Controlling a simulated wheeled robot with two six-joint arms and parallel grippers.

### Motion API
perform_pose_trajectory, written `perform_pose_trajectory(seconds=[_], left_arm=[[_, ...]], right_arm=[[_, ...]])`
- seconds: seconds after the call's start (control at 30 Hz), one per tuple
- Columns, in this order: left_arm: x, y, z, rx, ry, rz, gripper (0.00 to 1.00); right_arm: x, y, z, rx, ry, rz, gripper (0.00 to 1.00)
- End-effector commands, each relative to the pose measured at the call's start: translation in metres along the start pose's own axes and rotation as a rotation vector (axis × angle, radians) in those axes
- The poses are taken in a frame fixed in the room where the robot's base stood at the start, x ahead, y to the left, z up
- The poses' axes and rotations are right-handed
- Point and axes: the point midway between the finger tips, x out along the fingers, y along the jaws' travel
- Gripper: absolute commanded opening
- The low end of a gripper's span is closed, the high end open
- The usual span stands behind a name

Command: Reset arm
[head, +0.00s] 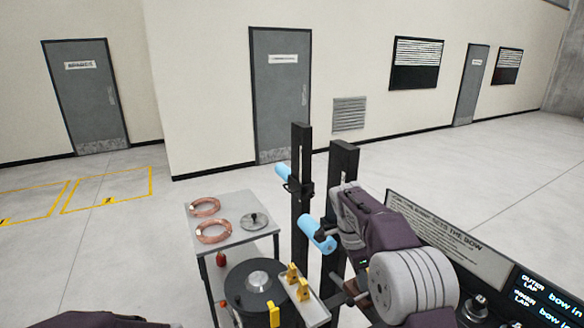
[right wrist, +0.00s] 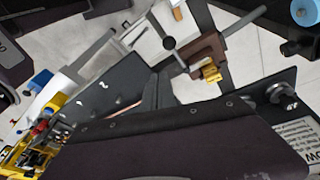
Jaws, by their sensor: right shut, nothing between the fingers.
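My right arm comes in from the lower right in the head view. Its right gripper (head: 347,212) is raised in front of the dark upright posts, close to the lower light-blue roller. It is shut and holds nothing. Its fingertips are hard to make out, and I cannot tell if it touches the roller. Part of my left arm shows at the bottom left edge of the head view; its gripper is out of frame.
Two copper tube coils (head: 213,230) and a metal disc (head: 254,221) lie on a grey cart (head: 186,222). Dark posts (head: 300,200) carry light-blue rollers (head: 317,235). A dark round bending tool (head: 242,292) with yellow clamps (head: 298,283) stands in front. A sign panel (head: 445,240) is at right. Open floor lies left.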

Motion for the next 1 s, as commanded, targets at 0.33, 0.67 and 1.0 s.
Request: perform_pose_trajectory(seconds=[0.33, 0.67, 1.0], left_arm=[[0.0, 0.0, 0.0, 0.0, 0.0, 0.0, 0.36], [0.032, -0.001, 0.003, 0.0, 0.002, 0.0, 0.36], [0.114, -0.002, 0.012, 0.0, 0.0, 0.0, 0.36]], right_arm=[[0.063, 0.092, 0.036, -1.008, -0.063, -0.271, 0.0], [0.133, 0.17, 0.062, -1.492, 0.047, -0.413, 0.0], [0.219, 0.184, 0.09, -1.489, -0.049, -0.344, 0.0]])
